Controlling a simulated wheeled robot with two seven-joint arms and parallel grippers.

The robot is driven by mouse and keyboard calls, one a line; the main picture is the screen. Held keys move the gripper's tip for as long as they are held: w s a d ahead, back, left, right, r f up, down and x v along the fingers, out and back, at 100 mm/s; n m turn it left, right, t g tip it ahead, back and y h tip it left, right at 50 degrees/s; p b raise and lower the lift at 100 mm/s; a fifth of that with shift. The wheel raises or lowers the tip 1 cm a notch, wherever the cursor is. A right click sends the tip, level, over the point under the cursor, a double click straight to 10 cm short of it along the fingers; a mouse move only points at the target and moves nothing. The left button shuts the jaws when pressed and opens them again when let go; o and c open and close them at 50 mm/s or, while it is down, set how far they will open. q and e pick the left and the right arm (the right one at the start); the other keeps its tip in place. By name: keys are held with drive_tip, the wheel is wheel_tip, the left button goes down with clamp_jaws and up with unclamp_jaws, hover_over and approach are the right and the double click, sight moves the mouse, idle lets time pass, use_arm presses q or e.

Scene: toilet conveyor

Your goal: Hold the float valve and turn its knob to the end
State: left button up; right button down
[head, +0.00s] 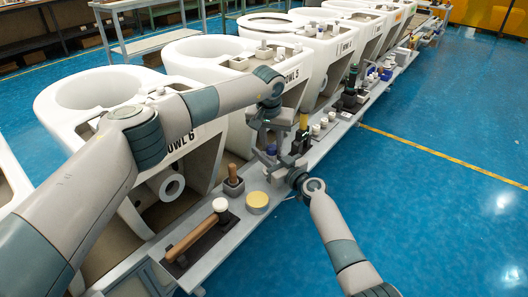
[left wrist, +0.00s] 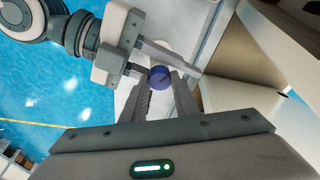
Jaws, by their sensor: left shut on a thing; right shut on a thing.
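The float valve is mostly hidden between my two grippers. Its blue round part (left wrist: 159,76) shows in the left wrist view, and a small blue part also shows in the head view (head: 271,150). My left gripper (head: 268,142) comes from above, and its fingers (left wrist: 166,88) are shut around the blue part. My right gripper (head: 279,171) comes from the lower right, over the bench edge. Its fingers (left wrist: 158,60) reach across beside the blue part and are shut on the valve. The exact contact points are hidden.
The grey bench (head: 150,262) runs along a row of white toilets (head: 200,60). A wooden-handled tool (head: 196,236), a yellow round tin (head: 257,200) and a small dark holder (head: 234,186) stand near my grippers. The blue floor (head: 430,200) at right is clear.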

use_arm(q)
drive_tip(key=shift+m+h, duration=0.3)
drive_tip(key=shift+m, duration=1.3)
drive_tip(key=o, duration=0.7)
drive_tip(key=shift+o, duration=0.2)
drive_tip(key=n+y, duration=0.1)
drive_tip(key=n, duration=0.3)
drive_tip(key=shift+n, duration=0.3)
drive_tip(key=n+y, duration=0.1)
drive_tip(key=n, duration=0.3)
drive_tip(key=shift+n, duration=0.4)
